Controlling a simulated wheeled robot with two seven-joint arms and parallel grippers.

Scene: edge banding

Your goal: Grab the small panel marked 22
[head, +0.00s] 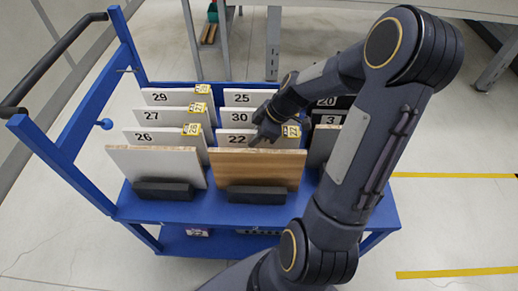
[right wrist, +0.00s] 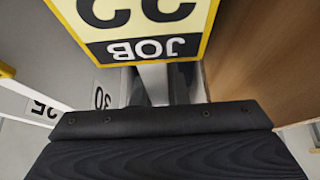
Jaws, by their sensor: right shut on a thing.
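The small white panel marked 22 (head: 233,141) stands upright on the blue cart in the head view, behind a wood-grain panel (head: 257,170). A yellow tag (head: 291,132) is at its upper right corner. My right gripper (head: 262,136) is at its top edge, beside the number, and is shut on it. In the right wrist view, the yellow-bordered JOB tag (right wrist: 145,25) is close and upside down, above a dark gripper part (right wrist: 160,122). The panel's lower part is hidden by the wood-grain panel. My left gripper is not in view.
Panels marked 26 (head: 150,138), 27 (head: 160,117), 29 (head: 170,97), 25 (head: 250,98) and 30 (head: 235,117) stand close around. Dark panels 20 and 3 are at right, partly behind my arm. A blank panel (head: 155,166) stands front left on the blue cart (head: 125,208).

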